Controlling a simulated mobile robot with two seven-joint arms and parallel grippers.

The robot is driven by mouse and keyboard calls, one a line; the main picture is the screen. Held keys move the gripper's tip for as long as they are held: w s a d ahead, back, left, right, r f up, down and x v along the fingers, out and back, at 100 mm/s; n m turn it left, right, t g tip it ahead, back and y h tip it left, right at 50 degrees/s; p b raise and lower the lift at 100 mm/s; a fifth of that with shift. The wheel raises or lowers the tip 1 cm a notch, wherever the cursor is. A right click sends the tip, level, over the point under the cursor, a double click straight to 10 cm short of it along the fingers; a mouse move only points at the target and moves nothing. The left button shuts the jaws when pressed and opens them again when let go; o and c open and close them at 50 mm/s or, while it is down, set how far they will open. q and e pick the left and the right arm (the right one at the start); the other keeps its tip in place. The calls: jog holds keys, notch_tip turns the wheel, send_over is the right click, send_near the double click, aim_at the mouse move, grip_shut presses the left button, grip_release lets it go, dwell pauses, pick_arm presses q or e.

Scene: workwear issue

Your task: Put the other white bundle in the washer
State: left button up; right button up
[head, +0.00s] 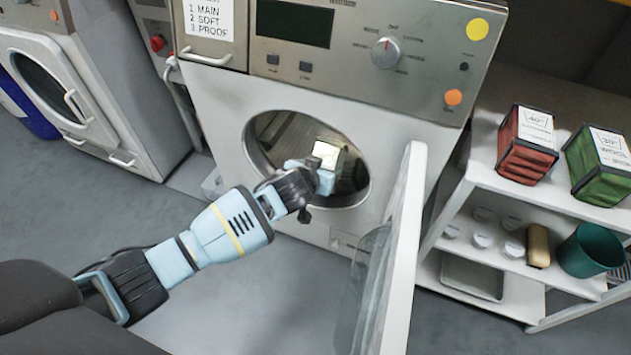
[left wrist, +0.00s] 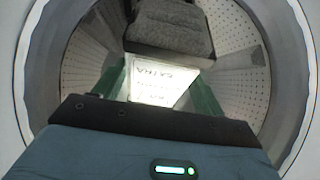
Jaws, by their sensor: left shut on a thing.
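The washer (head: 405,140) stands in the middle with its round door opening uncovered. Its white door (head: 402,250) is swung open to the right. My left gripper (head: 325,176) reaches through the opening and is shut on a white bundle (head: 327,153) at the mouth of the drum. The bundle's bright printed label (left wrist: 158,80) shows between the fingers in the left wrist view. Beyond it in the drum (left wrist: 235,55) is a grey, cloth-like block (left wrist: 172,28); I cannot tell whether it is a separate bundle. The fingertips are partly hidden. My right gripper is not in view.
Another machine (head: 125,90) stands at left. The open door stands just right of my arm.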

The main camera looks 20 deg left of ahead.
pick_arm(q)
jog(key=w+b, duration=0.2)
jog(key=w, duration=0.1)
jog(key=w+b, duration=0.2)
jog(key=w, duration=0.2)
jog(key=shift+w+d+f, duration=0.15)
jog(key=shift+w+d, duration=0.05)
jog(key=shift+w, duration=0.1)
jog(key=shift+w+b, duration=0.65)
jog(key=shift+b, duration=0.05)
jog(key=shift+w+r, duration=0.2)
jog(key=shift+w, duration=0.1)
jog(key=o, duration=1.6)
jog(key=shift+c, duration=0.2)
jog(key=shift+s, duration=0.1)
